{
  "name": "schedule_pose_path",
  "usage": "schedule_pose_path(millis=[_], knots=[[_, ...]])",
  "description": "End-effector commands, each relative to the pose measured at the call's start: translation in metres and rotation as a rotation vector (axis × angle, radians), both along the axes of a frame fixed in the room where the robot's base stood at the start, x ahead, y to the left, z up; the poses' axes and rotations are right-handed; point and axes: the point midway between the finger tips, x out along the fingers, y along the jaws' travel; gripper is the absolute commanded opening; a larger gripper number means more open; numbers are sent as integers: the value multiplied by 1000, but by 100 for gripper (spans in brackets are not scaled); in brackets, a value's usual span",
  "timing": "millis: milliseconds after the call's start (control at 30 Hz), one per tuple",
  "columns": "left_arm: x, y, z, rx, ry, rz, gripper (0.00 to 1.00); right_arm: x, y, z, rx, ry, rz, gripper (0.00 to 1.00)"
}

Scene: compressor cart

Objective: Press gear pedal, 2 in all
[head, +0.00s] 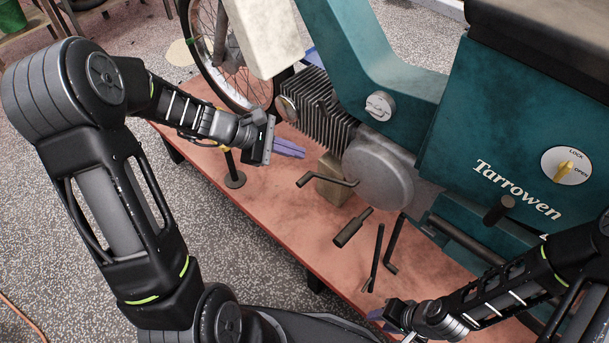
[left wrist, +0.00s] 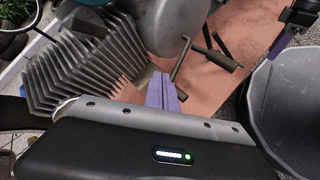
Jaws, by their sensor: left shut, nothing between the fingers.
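A teal motorbike stands on a reddish platform. A bent dark lever (head: 328,181), which looks like the gear pedal, sticks out by the round engine cover (head: 378,175). It also shows in the left wrist view (left wrist: 182,58), just right of my fingertips. My left gripper (head: 290,148) has its purple fingers shut and empty, to the left of and above the lever in the head view. I cannot tell whether they touch it in the left wrist view (left wrist: 161,90). My right gripper (head: 376,315) is low near the platform edge, its fingers partly hidden.
A dark peg (head: 352,228) and two thin upright levers (head: 376,258) (head: 396,246) stand just right of the gear pedal. The finned engine cylinder (head: 318,105) and front wheel (head: 232,60) are behind my left gripper.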

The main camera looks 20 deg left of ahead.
Motion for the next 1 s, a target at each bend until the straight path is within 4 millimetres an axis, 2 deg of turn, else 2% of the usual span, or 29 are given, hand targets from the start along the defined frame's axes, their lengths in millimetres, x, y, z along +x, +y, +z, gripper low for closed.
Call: schedule_pose_path(millis=[300, 467, 567, 767, 1000], knots=[[-13, 34, -1, -21, 33, 86, 0, 0, 0, 14, 0, 0, 0, 36], [-19, 40, 4, -23, 17, 81, 0, 0, 0, 27, 0, 0, 0, 36], [-21, 39, 9, 31, -53, 11, 0, 0, 0, 36, 0, 0, 1, 36], [-18, 30, 23, 238, -299, -242, 0, 0, 0, 48, 0, -1, 2, 36], [-5, 7, 39, 515, -623, -593, 0, 0, 0, 53, 0, -1, 3, 36]])
